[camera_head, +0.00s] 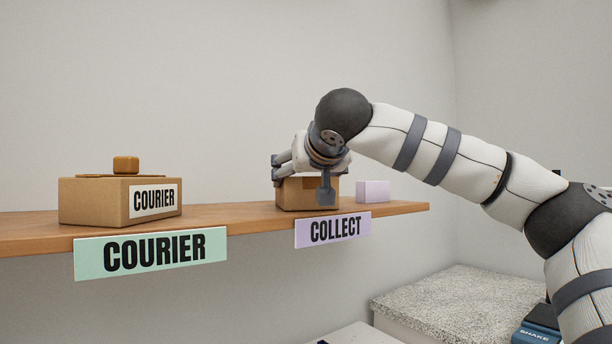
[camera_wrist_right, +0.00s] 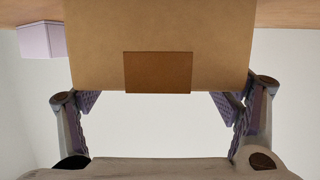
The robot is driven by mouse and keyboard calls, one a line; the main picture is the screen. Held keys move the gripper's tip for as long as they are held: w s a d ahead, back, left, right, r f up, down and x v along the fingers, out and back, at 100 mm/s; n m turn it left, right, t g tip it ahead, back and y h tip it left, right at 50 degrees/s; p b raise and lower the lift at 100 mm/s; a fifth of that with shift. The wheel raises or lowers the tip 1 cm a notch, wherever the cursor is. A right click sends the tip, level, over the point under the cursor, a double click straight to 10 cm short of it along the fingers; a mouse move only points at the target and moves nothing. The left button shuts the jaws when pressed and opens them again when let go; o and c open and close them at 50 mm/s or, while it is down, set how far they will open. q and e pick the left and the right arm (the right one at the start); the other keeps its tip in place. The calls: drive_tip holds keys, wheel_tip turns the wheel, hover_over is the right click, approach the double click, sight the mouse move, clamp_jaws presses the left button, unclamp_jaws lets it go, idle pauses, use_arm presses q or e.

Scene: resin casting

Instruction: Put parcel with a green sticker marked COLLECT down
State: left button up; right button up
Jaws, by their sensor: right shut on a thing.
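A brown cardboard parcel (camera_head: 296,200) is at the right part of the wooden shelf (camera_head: 250,213), behind the lilac COLLECT sign (camera_head: 333,230). My right gripper (camera_head: 302,188) is shut on it, with fingers on either side. In the right wrist view the parcel (camera_wrist_right: 160,28) fills the top middle, with a darker brown tape patch, between the fingers of my right gripper (camera_wrist_right: 158,106). Its underside appears at shelf level; I cannot tell whether it touches. No green sticker or marking shows on its visible faces. My left gripper is not in view.
A small lilac box (camera_head: 373,191) stands just right of the parcel. A larger box marked COURIER (camera_head: 100,202) sits at the left, above the green COURIER sign (camera_head: 150,253). The shelf between the two parcels is clear. A speckled counter (camera_head: 440,295) is below right.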

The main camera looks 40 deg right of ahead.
drive_tip(key=o, duration=1.3)
drive_tip(key=shift+o, duration=0.2)
drive_tip(key=shift+s+r, duration=0.1)
drive_tip(key=shift+r, duration=0.05)
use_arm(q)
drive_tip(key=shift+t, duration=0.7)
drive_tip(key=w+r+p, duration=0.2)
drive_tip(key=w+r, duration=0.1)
use_arm(e)
drive_tip(key=v, duration=1.1)
drive_tip(key=shift+s+a, duration=0.25)
drive_tip(key=shift+a, duration=0.05)
drive_tip(key=shift+s, duration=0.1)
